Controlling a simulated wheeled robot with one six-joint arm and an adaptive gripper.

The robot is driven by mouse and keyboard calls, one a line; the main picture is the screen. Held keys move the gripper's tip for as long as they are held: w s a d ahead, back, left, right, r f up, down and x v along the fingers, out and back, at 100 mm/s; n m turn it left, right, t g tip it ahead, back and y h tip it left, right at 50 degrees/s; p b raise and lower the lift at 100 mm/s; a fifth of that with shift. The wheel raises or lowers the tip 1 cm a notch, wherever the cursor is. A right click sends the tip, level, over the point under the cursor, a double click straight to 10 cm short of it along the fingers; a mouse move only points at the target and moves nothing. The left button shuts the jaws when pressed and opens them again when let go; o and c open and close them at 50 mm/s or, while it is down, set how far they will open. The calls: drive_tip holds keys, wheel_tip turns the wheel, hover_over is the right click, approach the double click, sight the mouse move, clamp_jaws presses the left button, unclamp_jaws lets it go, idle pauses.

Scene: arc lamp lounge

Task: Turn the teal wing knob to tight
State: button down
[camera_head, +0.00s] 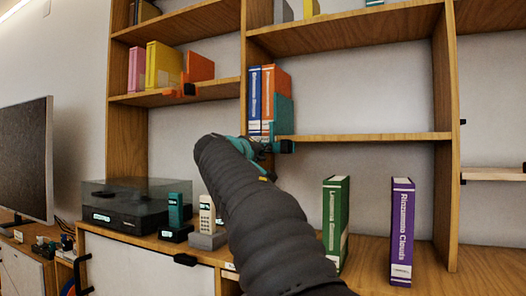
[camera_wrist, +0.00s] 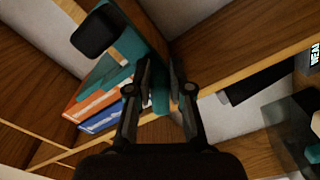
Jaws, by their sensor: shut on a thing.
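The teal wing knob (camera_wrist: 160,98) shows in the wrist view as a narrow teal piece between the dark fingers of my gripper (camera_wrist: 161,76). My gripper is shut on it, and the fingers hide much of its shape. The knob's turn angle cannot be read. Above it is a teal bookend (camera_wrist: 131,48), which also stands in the head view (camera_head: 284,110) at the right end of the books on the middle shelf. In the head view my arm hides the knob and most of my gripper (camera_head: 264,151), which is at the shelf's front edge.
Blue and orange books (camera_head: 268,95) stand beside the bookend. Below are a turntable (camera_head: 130,205), a teal handset (camera_head: 175,212), a cream handset (camera_head: 207,215), a green book (camera_head: 335,220) and a purple book (camera_head: 402,230). The shelf right of the bookend (camera_head: 365,137) is clear.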

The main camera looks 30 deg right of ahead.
drive_tip(key=n+p, duration=0.1)
drive_tip(key=n, duration=0.2)
drive_tip(key=shift+s+r+n+p, duration=0.1)
drive_tip(key=shift+r+n+p, duration=0.2)
drive_tip(key=shift+r+p, duration=0.1)
drive_tip(key=shift+r+n+p, duration=0.2)
drive_tip(key=shift+n+p, duration=0.6)
drive_tip(key=shift+n, duration=0.7)
drive_tip(key=c, duration=1)
unclamp_jaws()
drive_tip(key=shift+c, duration=0.2)
